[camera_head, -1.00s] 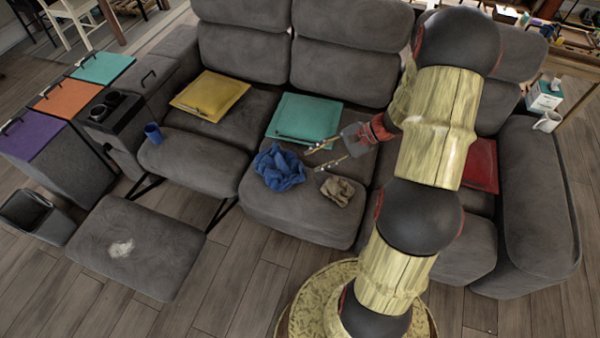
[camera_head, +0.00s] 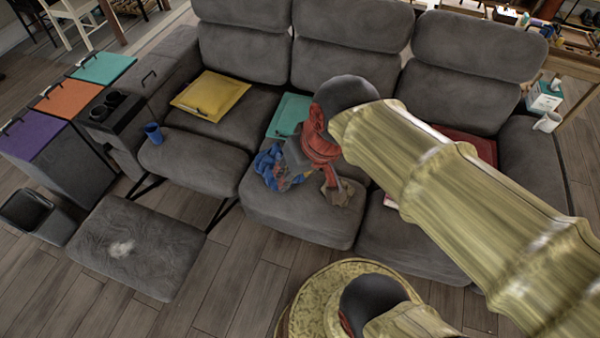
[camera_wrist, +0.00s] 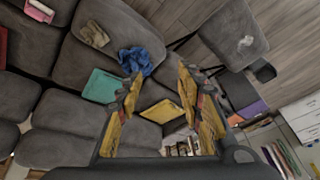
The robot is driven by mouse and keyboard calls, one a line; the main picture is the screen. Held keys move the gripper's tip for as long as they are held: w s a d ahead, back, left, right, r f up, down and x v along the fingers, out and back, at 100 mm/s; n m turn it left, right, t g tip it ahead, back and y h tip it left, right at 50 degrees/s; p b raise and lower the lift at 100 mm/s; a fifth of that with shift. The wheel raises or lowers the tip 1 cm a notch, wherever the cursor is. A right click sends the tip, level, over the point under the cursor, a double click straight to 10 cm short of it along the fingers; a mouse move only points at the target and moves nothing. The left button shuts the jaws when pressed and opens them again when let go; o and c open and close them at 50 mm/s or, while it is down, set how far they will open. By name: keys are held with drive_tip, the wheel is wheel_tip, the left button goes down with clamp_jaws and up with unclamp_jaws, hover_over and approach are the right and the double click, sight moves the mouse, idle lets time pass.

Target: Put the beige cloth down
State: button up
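The beige cloth (camera_head: 341,195) lies crumpled on the middle sofa seat, partly hidden by my arm in the head view. In the wrist view the cloth (camera_wrist: 93,34) lies by itself at the upper left, apart from my gripper. My gripper (camera_wrist: 160,78) is open, with nothing between its fingers. In the head view my gripper (camera_head: 290,172) covers part of the crumpled blue cloth (camera_head: 268,163), and its fingers are hard to make out. The wrist view, with the seats small and distant, shows it above the sofa. The blue cloth (camera_wrist: 136,60) is beside the left fingertip in that picture.
A yellow cushion (camera_head: 212,92) and a teal cushion (camera_head: 287,112) lie on the sofa, each with a thin item on top. A blue cup (camera_head: 153,133) stands on the left seat. A raised footrest (camera_head: 135,245) bears a whitish patch. Bins stand at left.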

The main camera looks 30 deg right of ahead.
drive_tip(key=shift+s+r+n+t+h, duration=0.3)
drive_tip(key=shift+s+r+n+t, duration=0.3)
drive_tip(key=shift+s+r, duration=0.35)
